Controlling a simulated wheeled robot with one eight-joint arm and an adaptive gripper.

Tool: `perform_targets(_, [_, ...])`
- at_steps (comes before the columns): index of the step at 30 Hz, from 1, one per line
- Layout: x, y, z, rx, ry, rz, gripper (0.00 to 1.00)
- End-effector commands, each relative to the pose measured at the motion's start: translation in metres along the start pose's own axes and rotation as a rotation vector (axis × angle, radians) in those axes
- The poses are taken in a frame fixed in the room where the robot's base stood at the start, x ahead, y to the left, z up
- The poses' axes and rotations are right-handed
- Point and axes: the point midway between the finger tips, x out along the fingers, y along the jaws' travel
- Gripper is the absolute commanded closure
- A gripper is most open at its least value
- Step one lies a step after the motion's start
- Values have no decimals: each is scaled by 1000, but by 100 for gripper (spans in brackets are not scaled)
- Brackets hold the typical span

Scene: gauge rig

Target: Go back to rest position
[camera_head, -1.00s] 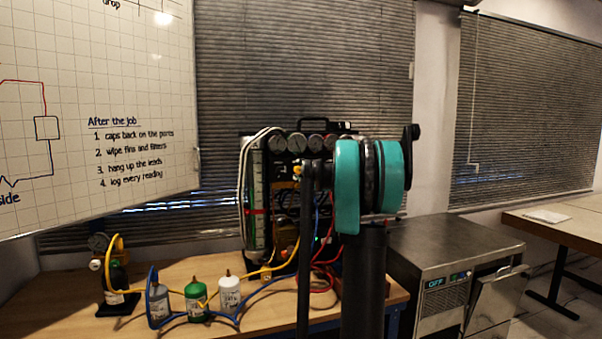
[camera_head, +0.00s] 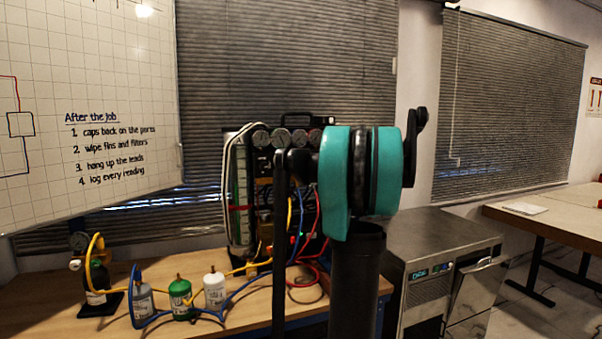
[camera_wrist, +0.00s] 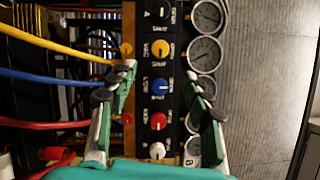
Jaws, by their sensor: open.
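My gripper (camera_wrist: 160,82) shows in the wrist view with its two green-and-grey fingers apart and nothing between them. Beyond the fingers is the gauge rig's valve panel (camera_wrist: 159,140), with black, yellow, blue, red and white knobs in a column. In the head view my teal and black arm stands in front of the gauge rig (camera_head: 241,190) and hides much of it. My fingers cannot be made out in the head view.
Yellow, blue and red hoses (camera_wrist: 50,80) run to the panel at the left of the wrist view. A green bottle (camera_head: 180,300) and others stand on the wooden bench (camera_head: 40,310). A steel machine (camera_head: 440,240) stands right of my arm.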

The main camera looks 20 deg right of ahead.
Motion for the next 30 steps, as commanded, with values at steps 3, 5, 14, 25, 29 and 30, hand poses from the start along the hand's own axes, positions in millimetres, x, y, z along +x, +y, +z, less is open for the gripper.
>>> perform_targets(3, [-1,0,0,0,0,0,50])
perform_targets(5, [-1,0,0,0,0,0,50])
perform_targets(14, [0,2,2,-2,-2,4,50])
perform_targets(25, [-9,133,124,-241,-159,331,50])
perform_targets(29, [-36,202,177,-384,-244,500,50])
perform_targets(30, [-48,223,192,-430,-271,553,50])
